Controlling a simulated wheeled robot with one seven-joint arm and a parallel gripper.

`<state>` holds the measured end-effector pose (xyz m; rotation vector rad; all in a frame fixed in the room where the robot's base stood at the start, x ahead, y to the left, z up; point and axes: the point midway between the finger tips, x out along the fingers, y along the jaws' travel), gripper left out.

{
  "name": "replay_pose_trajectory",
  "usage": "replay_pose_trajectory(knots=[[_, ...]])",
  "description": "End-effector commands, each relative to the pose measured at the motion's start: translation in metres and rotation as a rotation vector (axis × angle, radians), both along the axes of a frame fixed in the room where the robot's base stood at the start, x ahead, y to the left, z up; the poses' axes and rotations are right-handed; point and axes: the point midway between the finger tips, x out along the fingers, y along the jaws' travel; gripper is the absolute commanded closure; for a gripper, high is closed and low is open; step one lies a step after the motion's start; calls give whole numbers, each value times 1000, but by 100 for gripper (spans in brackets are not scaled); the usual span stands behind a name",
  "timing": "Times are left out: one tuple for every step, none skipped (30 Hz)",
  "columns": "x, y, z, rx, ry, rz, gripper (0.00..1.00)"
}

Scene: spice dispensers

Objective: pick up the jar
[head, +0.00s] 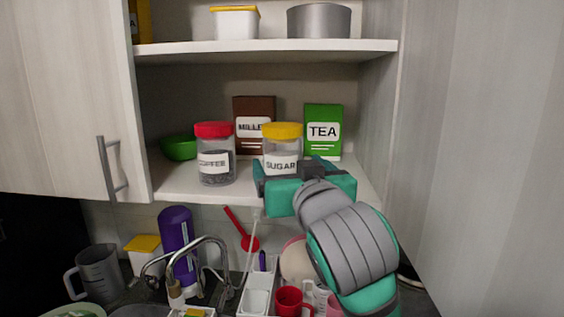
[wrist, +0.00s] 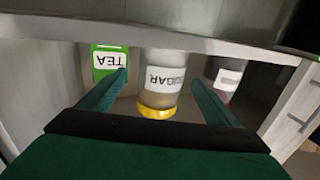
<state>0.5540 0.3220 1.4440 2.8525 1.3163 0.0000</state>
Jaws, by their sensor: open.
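Two clear jars stand upright on the lower cupboard shelf. The sugar jar (head: 282,146) has a yellow lid and a white SUGAR label. The coffee jar (head: 214,155) to its left has a red lid and dark contents. My teal gripper (head: 287,170) is in front of the sugar jar and covers its lower part in the head view. In the wrist view, which is upside down, the open fingers of my gripper (wrist: 159,77) appear on either side of the sugar jar (wrist: 160,90). I cannot tell how deep they reach around it. The coffee jar (wrist: 226,78) shows beyond the right finger.
On the lower shelf (head: 178,187), a green TEA box (head: 323,130) and a brown box (head: 255,112) stand behind the sugar jar. A green bowl (head: 179,148) is at left. The upper shelf (head: 265,47) is above. A faucet (head: 205,240) and dishes are below.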

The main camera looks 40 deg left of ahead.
Motion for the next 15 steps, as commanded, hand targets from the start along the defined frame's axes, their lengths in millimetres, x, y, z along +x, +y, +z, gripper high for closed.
replay_pose_trajectory(knots=[[1, 2, 0, -1, 1, 0, 16], [2, 3, 0, 0, 1, 1, 16], [4, 5, -1, -1, 2, 1, 16], [5, 8, -1, -1, 2, 1, 16], [7, 11, -2, -2, 3, 2, 16], [11, 16, -2, -2, 3, 1, 16], [14, 19, -3, -2, 3, 1, 16], [16, 23, -3, -2, 3, 1, 16], [20, 27, -4, -2, 3, 0, 16], [23, 29, -3, -1, 2, 0, 16], [26, 32, -3, -1, 2, -1, 16], [28, 35, -3, -2, 1, -2, 16], [30, 37, -3, -1, 1, -1, 16], [31, 39, -3, -1, 1, -1, 16], [32, 42, -3, -1, 0, 1, 16]])
